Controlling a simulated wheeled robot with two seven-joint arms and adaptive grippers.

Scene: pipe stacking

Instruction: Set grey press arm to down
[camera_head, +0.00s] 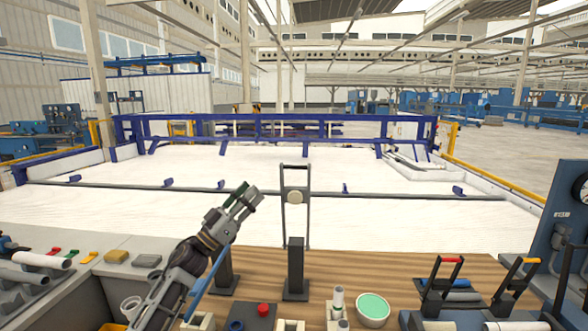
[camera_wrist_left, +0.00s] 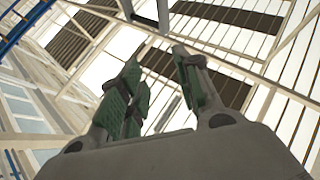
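The grey press arm (camera_head: 308,209) is a narrow upright frame with a dark crossbar on top and a pale round disc partway down. It stands raised above a black post (camera_head: 295,262) on the wooden bench. My left gripper (camera_head: 246,197) is to the left of the press arm, with a gap between them in the head view, and points up and to the right. In the left wrist view, the green-padded fingers of my left gripper (camera_wrist_left: 160,85) are apart with nothing between them. My right gripper is not in view.
A second black post (camera_head: 224,272) stands partly behind my left arm. A green bowl (camera_head: 373,308), a red button (camera_head: 263,309) and red- and yellow-handled levers (camera_head: 447,275) are along the front. Blue rails (camera_head: 280,128) enclose the white area behind.

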